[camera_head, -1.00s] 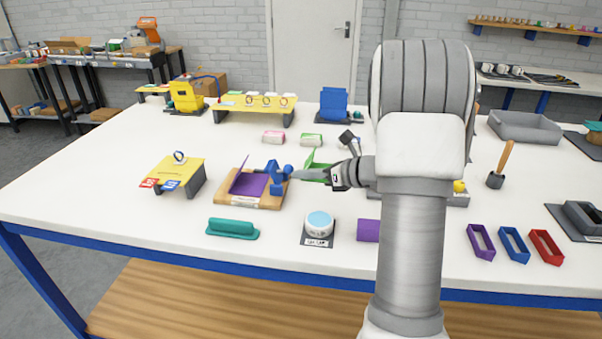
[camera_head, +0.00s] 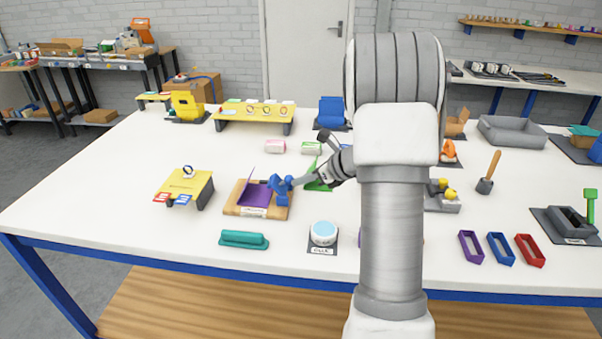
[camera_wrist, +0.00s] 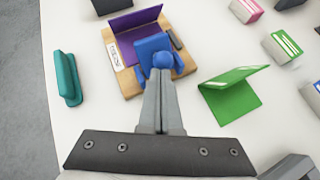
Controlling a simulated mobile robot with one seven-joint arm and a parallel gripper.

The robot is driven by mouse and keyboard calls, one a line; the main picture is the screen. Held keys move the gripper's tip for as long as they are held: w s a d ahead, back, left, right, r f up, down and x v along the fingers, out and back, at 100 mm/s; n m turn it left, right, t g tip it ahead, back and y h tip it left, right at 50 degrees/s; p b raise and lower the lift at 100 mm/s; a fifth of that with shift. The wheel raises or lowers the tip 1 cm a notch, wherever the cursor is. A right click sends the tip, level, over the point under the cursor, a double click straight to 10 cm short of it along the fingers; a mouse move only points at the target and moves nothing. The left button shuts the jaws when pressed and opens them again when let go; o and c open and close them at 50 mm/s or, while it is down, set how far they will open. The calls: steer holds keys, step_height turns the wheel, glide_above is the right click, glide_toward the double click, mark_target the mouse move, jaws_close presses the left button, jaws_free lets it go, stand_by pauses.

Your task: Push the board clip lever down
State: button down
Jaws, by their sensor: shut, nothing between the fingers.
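The board (camera_head: 235,208) is a light wooden plate with a label on its front edge, lying on the white table. A purple folded sheet (camera_head: 256,193) stands open on it.
A green folded card (camera_head: 320,178) stands just right of the board. A teal handle (camera_head: 244,240) and a white round button (camera_head: 323,232) are in front. A yellow stand (camera_head: 184,187) is to the left. My arm hides part of the table's middle.

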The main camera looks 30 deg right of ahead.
mark_target(276, 181)
steer(key=a+r+g+h+p, duration=0.1)
steer(key=p, duration=0.2)
steer(key=w+a+r+g+h+p, duration=0.1)
steer(key=p, duration=0.3)
steer(key=shift+w+r+n+h, duration=0.1)
steer(key=shift+n+h, duration=0.2)
steer(key=shift+h, duration=0.1)
steer(key=a+g+h+p, duration=0.1)
steer(key=p, duration=0.3)
steer(key=w+g+h+p, duration=0.1)
steer(key=p, duration=0.3)
steer(key=shift+w+a+n+h, duration=0.15)
steer(key=shift+a+n+h, duration=0.15)
steer(key=shift+a, duration=0.05)
steer(key=shift+w+a+f+p, duration=0.25)
steer(key=shift+w+a+p, duration=0.2)
steer(key=shift+a+p, duration=0.25)
